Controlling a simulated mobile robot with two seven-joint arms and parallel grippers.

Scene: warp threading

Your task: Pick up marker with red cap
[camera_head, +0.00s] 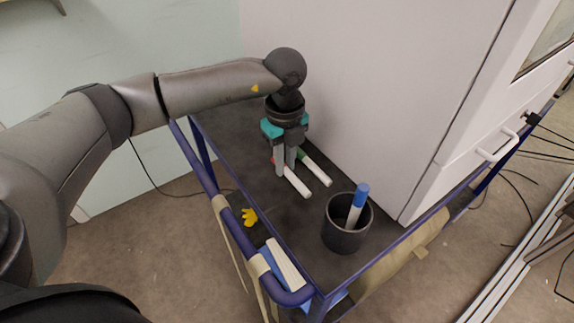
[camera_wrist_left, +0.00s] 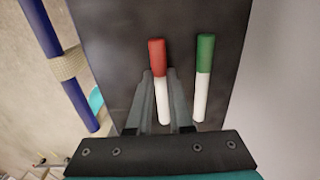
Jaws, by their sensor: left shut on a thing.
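The marker with the red cap (camera_head: 296,183) lies on the dark top of the cart. In the left wrist view its red cap (camera_wrist_left: 157,57) points away from the gripper's base and its white body runs between the fingers. My left gripper (camera_head: 286,170) points down from above and is shut on this marker, around its body near the cap. In the left wrist view the fingers (camera_wrist_left: 161,98) lie on both sides of it. My right gripper is not in view.
A marker with a green cap (camera_wrist_left: 204,75) lies close beside, to the right. A dark cup (camera_head: 343,236) holding a blue-capped marker (camera_head: 358,200) stands near the cart's front end. Blue rails (camera_head: 222,200) edge the cart, and a white cabinet (camera_head: 370,80) stands along its far side.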

